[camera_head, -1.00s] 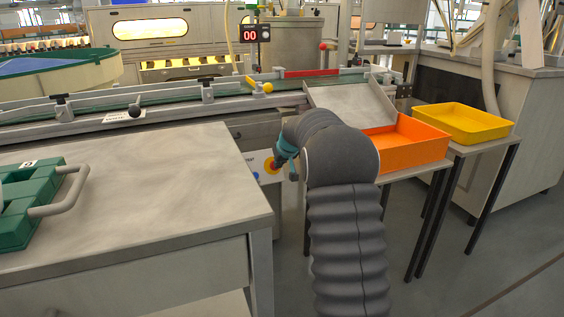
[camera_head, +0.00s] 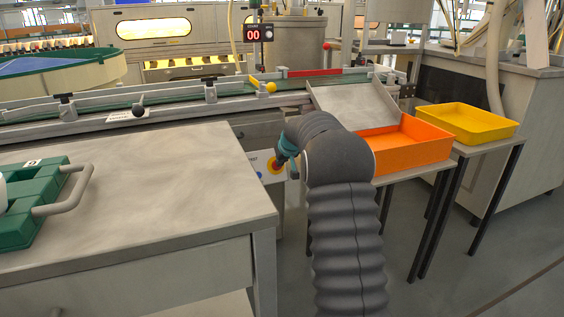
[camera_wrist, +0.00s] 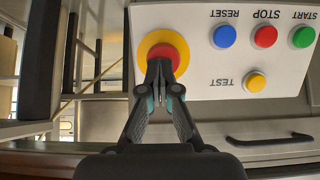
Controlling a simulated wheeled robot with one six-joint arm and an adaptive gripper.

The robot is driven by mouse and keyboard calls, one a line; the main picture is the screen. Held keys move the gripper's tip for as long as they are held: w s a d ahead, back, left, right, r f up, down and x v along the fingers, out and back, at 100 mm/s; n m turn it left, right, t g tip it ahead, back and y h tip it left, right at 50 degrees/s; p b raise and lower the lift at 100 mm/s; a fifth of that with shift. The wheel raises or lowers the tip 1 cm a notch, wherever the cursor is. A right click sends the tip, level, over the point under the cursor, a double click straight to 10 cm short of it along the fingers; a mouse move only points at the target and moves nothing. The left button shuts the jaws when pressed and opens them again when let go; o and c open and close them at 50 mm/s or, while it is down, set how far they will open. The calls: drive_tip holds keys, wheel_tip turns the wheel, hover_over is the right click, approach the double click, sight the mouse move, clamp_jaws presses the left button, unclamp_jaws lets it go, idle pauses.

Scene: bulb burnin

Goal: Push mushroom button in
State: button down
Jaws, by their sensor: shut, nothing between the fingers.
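The red mushroom button (camera_wrist: 165,50) with its yellow ring (camera_wrist: 146,44) sits at the left of a white control panel (camera_wrist: 205,80) in the wrist view. In the head view the button (camera_head: 275,166) is partly hidden behind my arm. My gripper (camera_wrist: 160,64) is shut and empty, with its fingertips over the lower part of the red cap. They look to be at or very near its face; I cannot tell whether they touch or whether the button is pressed in. In the head view my gripper (camera_head: 284,158) is at the panel.
The panel also has blue RESET (camera_wrist: 224,36), red STOP (camera_wrist: 265,36), green START (camera_wrist: 302,37) and yellow TEST (camera_wrist: 256,82) buttons. A grey table (camera_head: 130,195) stands left of my arm. Orange (camera_head: 412,150) and yellow (camera_head: 465,122) trays stand to the right.

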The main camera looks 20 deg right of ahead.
drive_tip(key=shift+a+f, duration=0.2)
drive_tip(key=shift+f, duration=0.2)
drive_tip(key=v, duration=1.4)
drive_tip(key=shift+s+d, duration=0.2)
drive_tip(key=shift+s, duration=0.15)
drive_tip(key=shift+f, duration=0.1)
